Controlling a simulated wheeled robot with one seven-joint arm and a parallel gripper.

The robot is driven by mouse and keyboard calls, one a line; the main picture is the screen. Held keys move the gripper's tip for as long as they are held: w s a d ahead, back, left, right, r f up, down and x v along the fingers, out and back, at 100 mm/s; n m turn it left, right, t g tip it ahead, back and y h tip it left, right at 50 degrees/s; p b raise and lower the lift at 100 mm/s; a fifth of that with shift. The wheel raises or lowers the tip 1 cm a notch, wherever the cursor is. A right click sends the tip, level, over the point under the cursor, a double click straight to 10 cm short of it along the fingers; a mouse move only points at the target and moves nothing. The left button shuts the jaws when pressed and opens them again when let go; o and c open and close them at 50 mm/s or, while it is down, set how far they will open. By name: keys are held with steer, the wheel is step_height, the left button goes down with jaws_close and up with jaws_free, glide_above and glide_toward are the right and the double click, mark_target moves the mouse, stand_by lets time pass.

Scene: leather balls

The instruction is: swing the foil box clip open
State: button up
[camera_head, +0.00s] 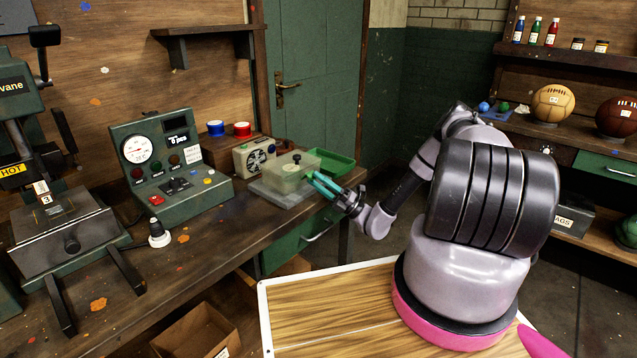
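A pale translucent box (284,177) with a dark knob on top stands near the right end of the workbench. It looks like the foil box, but I see no label on it. Its clip is too small to make out. My gripper (313,180) has teal fingers that point left at the right side of this box. The fingertips are close to the box wall; I cannot tell whether they touch it. The two fingers lie nearly in line from here, so the gap between them and anything in it cannot be judged.
A green tray (332,162) sits just behind my gripper. A cream device with a dial (254,158) stands left of the box, with red and blue spools (229,129) behind. A green gauge console (172,165) stands further left. The bench front (215,240) is mostly clear.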

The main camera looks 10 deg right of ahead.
steer(key=v, duration=1.1)
steer(key=shift+r, duration=0.1)
